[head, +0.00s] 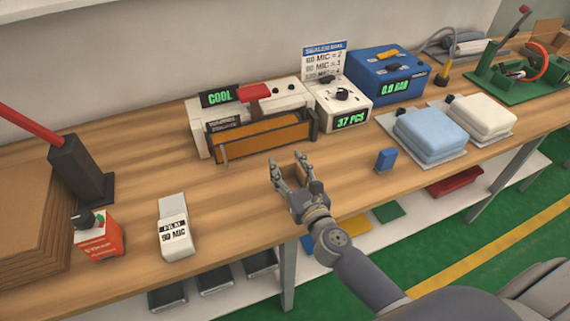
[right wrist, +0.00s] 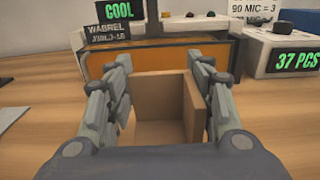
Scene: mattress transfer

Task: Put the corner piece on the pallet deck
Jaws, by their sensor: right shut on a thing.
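The corner piece (right wrist: 160,115) is a tan, cardboard-coloured angled piece between the fingers of my right gripper (right wrist: 165,75) in the right wrist view. In the head view my right gripper (head: 289,172) is over the bench near its front edge, shut on the corner piece (head: 302,168), which is mostly hidden behind the fingers. I cannot pick out a pallet deck in either view. My left gripper is not in view.
The wooden bench (head: 140,185) holds an orange-fronted sealer (head: 262,142), a white counter box (head: 340,108), a blue unit (head: 385,75) and folded blue (head: 428,133) and white (head: 482,117) bundles. Brown sheets (head: 30,215) are stacked at left.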

